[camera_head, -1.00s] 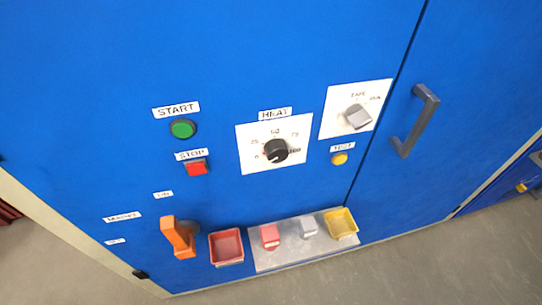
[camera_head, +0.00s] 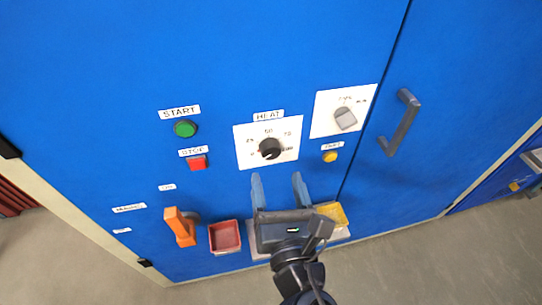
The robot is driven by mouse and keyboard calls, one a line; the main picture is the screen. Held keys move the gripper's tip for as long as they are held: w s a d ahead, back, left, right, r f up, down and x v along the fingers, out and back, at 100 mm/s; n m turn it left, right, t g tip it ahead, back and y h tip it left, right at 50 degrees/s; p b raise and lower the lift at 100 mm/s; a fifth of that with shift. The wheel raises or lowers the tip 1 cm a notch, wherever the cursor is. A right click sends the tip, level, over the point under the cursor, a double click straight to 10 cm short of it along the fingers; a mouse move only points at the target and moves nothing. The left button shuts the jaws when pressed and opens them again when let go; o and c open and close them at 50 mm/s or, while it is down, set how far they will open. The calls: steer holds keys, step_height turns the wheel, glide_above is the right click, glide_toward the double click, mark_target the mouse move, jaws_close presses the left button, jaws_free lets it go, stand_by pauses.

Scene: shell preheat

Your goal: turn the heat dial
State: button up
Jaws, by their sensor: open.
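The heat dial (camera_head: 270,149) is a round black knob on a white scale plate (camera_head: 250,137) on the blue cabinet front, under the HEAT label (camera_head: 268,116). A light pointer mark shows near its lower left edge, though it is too small to read exactly. My gripper (camera_head: 276,180) is open and empty, its two blue-grey fingers pointing up in the picture. The fingertips are just below the dial plate in the picture, apart from the dial. My gripper covers most of the grey shelf (camera_head: 340,235) and the things on it.
A second grey knob (camera_head: 345,119) and a yellow button (camera_head: 330,157) are to the right. The green START (camera_head: 185,129) and red STOP (camera_head: 198,163) buttons are left. An orange handle (camera_head: 180,227), red tray (camera_head: 225,237), yellow tray (camera_head: 333,213) and door handle (camera_head: 401,122) stick out.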

mark_target(271, 154)
steer(key=p+x, duration=0.1)
steer(key=x, duration=0.5)
steer(key=shift+w, duration=0.25)
steer(key=shift+c, duration=0.4)
steer(key=c, duration=1)
